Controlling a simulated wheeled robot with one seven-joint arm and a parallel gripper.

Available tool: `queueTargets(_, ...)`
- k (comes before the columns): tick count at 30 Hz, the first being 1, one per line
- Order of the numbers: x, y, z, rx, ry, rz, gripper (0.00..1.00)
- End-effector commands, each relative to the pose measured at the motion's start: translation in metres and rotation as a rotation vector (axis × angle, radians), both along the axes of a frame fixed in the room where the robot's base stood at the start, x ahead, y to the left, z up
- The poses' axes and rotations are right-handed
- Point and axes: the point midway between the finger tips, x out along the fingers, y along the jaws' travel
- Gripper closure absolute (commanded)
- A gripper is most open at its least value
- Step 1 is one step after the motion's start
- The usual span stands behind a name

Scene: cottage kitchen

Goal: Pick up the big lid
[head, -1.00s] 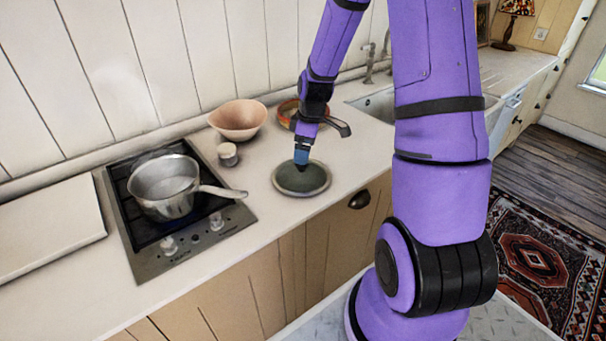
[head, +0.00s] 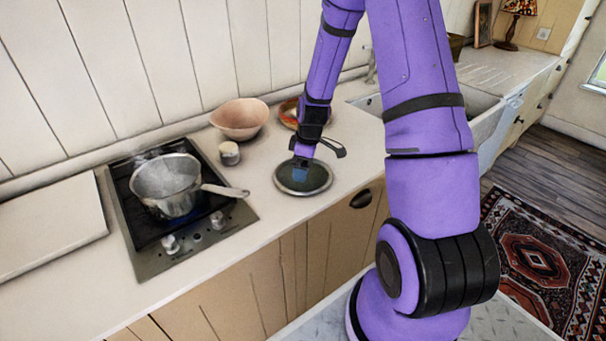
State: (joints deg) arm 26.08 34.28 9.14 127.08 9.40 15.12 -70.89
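The big lid (head: 313,181) is a round, dark grey-green disc with a lighter metal rim. It lies flat on the counter, right of the hob. My gripper (head: 300,176) points down over the left middle of the lid, at or just above its top. Its blue end hides the lid's centre, so I cannot see the fingers or whether they touch a knob.
A small jar (head: 229,154), a pinkish bowl (head: 239,118) and an orange-brown round dish (head: 288,113) stand behind. A sink (head: 482,116) lies right.

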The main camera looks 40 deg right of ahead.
Motion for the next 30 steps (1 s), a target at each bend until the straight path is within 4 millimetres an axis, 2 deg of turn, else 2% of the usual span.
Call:
queueTargets(1,0.0,0.0,0.0,0.0,0.0,0.0,0.11)
queueTargets(8,0.0,0.0,0.0,0.0,0.001,0.0,0.64)
queueTargets(9,-0.001,0.0,-0.001,0.001,0.002,0.0,0.71)
queueTargets(11,-0.001,0.0,-0.001,0.002,0.003,-0.001,0.77)
queueTargets(26,-0.002,0.002,0.0,0.003,0.008,0.0,0.79)
queueTargets(27,-0.001,0.003,0.002,0.003,0.008,0.0,0.89)
queueTargets(28,0.0,0.004,0.003,0.003,0.008,0.0,0.95)
queueTargets(29,0.001,0.005,0.005,0.003,0.008,0.0,1.0)
queueTargets(30,0.002,0.006,0.008,0.003,0.008,0.0,1.0)
